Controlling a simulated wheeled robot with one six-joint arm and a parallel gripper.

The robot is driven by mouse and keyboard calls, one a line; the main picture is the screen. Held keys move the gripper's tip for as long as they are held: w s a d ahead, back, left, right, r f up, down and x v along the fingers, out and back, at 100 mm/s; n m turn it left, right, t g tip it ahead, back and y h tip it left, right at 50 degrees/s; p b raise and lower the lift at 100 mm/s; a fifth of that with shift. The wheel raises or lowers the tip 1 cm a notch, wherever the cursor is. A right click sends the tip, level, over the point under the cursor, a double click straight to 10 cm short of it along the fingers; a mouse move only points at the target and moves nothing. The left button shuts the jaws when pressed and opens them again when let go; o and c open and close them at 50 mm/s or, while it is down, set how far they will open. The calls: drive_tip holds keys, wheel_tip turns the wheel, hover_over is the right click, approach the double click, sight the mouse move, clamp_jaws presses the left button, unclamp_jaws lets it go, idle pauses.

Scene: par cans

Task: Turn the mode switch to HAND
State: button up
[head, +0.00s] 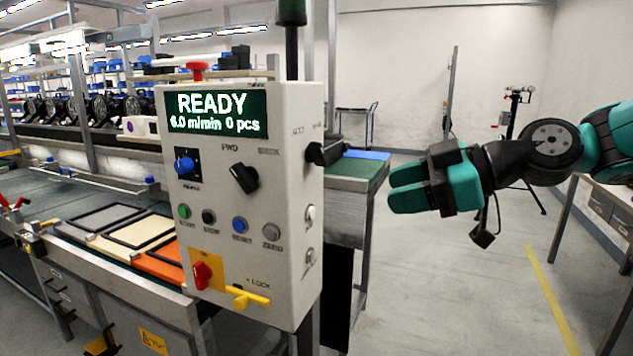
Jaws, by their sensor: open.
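A white control box (285,215) stands left of centre, its front and right side both showing. On the right side is a black knob (315,154) below small lettering that I cannot read surely; it may be the mode switch. The front has another black rotary knob (243,178) by the words FWD and BACK, and a blue knob (184,164) with a label too small to read. My gripper (392,187), with teal fingers, is in the air right of the box, pointing left. It is open, empty and apart from the box.
The box's screen (215,111) reads READY. A red knob (203,275), a yellow lever (248,297) and several buttons are on the front. A conveyor (360,167) runs behind the box. The floor (450,290) below my gripper is clear.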

drive_tip(key=w+d+n+t+y+b, duration=0.2)
drive_tip(key=w+d+n+y, duration=0.2)
drive_tip(key=w, duration=0.3)
drive_tip(key=p, duration=1)
approach(324, 156)
drive_tip(key=x, duration=1)
clamp_jaws()
